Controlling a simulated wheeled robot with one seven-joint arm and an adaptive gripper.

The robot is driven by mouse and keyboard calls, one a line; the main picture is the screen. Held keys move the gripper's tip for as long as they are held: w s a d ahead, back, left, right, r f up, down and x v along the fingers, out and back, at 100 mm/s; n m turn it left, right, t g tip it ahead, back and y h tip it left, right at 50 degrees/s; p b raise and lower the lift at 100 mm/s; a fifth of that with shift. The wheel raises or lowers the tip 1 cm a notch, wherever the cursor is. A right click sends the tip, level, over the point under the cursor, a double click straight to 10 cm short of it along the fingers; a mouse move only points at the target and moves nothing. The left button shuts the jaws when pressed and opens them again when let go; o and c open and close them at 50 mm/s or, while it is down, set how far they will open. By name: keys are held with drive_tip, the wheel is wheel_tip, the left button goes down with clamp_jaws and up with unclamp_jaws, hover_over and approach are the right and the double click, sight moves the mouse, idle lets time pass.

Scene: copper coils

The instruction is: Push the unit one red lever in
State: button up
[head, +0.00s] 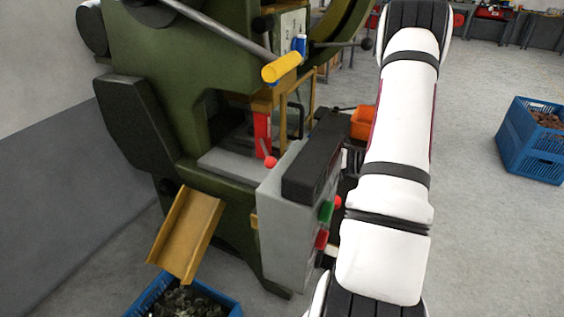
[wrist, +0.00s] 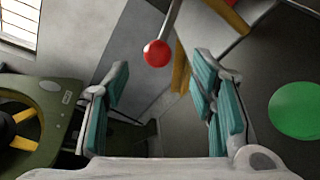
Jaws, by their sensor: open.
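A red ball knob (head: 270,162) shows in the head view on the green press (head: 140,45), just below a red upright part (head: 262,132). In the wrist view a red ball (wrist: 157,53) sits on the end of a thin grey rod (wrist: 171,20); it appears to be the same lever. My gripper (wrist: 162,78) is open, with teal pads on both fingers and nothing between them. The ball lies ahead of the fingertips, between them in the picture and apart from both. In the head view my white arm shows, but my gripper is hidden.
The grey control box (head: 285,215) stands close by, with green (head: 326,210) and red (head: 322,240) buttons. A large green disc (wrist: 297,110) is right of my fingers in the wrist view. A yellow chute (head: 186,235) is at the left. Open floor (head: 470,220) lies right.

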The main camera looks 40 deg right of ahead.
drive_tip(key=shift+v, duration=1.8)
